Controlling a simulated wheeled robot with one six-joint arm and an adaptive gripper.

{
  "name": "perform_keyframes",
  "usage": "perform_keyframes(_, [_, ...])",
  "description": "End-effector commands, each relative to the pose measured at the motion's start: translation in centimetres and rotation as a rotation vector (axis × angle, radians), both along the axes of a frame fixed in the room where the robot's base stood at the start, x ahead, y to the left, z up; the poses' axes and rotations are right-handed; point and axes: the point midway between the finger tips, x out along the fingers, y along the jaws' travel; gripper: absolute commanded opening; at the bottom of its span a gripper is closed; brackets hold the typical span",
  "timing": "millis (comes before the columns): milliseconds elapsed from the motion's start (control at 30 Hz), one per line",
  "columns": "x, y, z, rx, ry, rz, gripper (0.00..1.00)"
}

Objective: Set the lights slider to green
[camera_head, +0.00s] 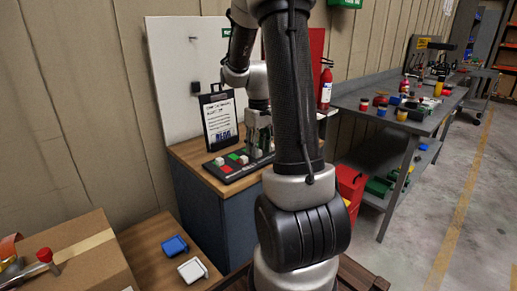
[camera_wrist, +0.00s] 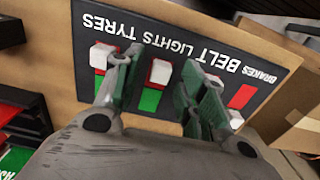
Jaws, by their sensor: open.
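The dark slider panel (camera_wrist: 262,68) carries labels that read upside down in the wrist view: BRAKES, BELT, LIGHTS, TYRES from right to left. The white lights knob (camera_wrist: 159,70) sits between my open gripper's fingers (camera_wrist: 160,82), with no clear contact. Green track (camera_wrist: 150,100) shows below the knob, and a little red shows above it. The tyres knob (camera_wrist: 103,56) is left of the left finger. The belt slider is partly hidden by the right finger. In the head view my gripper (camera_head: 258,128) is over the panel (camera_head: 236,172) on a wooden-topped cabinet.
A clipboard sign (camera_head: 219,122) stands behind the panel, close to my gripper. A cluttered grey workbench (camera_head: 390,118) is at right.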

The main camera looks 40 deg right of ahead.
Motion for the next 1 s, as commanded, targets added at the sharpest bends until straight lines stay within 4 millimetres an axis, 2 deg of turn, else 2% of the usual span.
perform_keyframes(333, [0.0, 0.0, -0.6, 0.000, -0.001, -0.001, 0.41])
perform_keyframes(567, [0.0, 0.0, -0.6, 0.000, 0.000, -0.001, 0.00])
perform_keyframes(767, [0.1, 0.0, -0.6, 0.000, 0.000, 0.000, 0.00])
perform_keyframes(1000, [3.9, 0.1, -0.6, -0.001, -0.001, 0.001, 0.00])
